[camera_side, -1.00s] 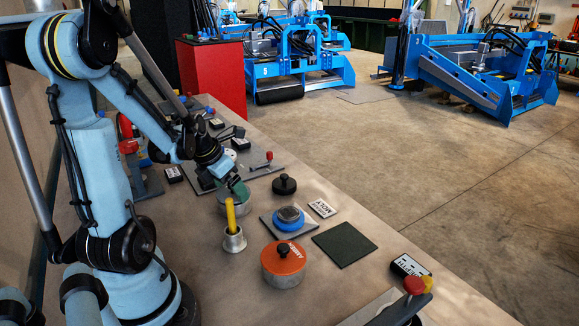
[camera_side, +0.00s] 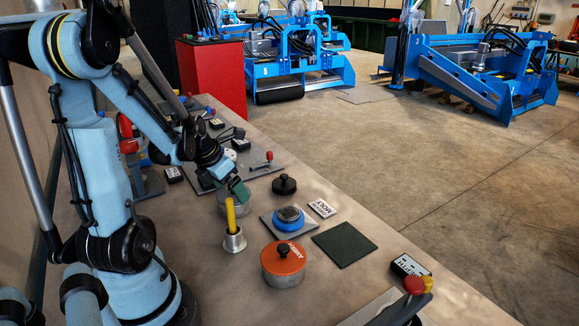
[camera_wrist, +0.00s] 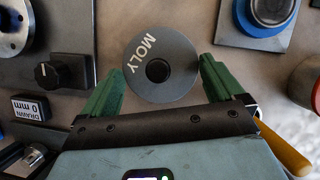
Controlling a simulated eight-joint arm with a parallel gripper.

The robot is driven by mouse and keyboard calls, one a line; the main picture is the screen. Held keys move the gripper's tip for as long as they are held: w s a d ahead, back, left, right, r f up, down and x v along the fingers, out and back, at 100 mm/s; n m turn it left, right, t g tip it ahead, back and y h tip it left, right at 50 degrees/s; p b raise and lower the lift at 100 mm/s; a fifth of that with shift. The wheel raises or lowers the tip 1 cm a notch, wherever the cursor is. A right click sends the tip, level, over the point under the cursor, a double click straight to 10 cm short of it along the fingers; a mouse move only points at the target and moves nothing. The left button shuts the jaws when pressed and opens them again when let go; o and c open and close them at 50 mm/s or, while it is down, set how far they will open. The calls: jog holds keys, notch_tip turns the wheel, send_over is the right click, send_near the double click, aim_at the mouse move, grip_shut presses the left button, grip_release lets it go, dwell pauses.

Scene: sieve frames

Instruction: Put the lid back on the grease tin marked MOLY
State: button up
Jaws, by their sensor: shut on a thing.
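The MOLY lid (camera_wrist: 142,82) is a round dark grey disc with white lettering and a black knob at its middle. My gripper (camera_wrist: 162,72) is shut on it, one green finger at each side of its rim. In the side view my gripper (camera_side: 239,190) is low over a grey tin (camera_side: 222,207), its fingers at the tin's top. The lid seems level over the tin; I cannot tell whether it is seated. In the wrist view the lid hides what lies below it. A white MOLY card (camera_side: 322,208) lies to the right.
An orange-lidded tin (camera_side: 283,267), a cup (camera_side: 234,244) with a yellow handle, and a blue round item (camera_side: 288,219) on a grey pad stand nearby. A black knobbed disc (camera_side: 284,186) lies behind. A dark mat (camera_side: 344,244) is empty.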

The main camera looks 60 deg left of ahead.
dwell(0.4)
jog(key=o, duration=0.7)
jog(key=shift+c, duration=0.2)
jog(key=shift+r, duration=3.5)
grip_shut()
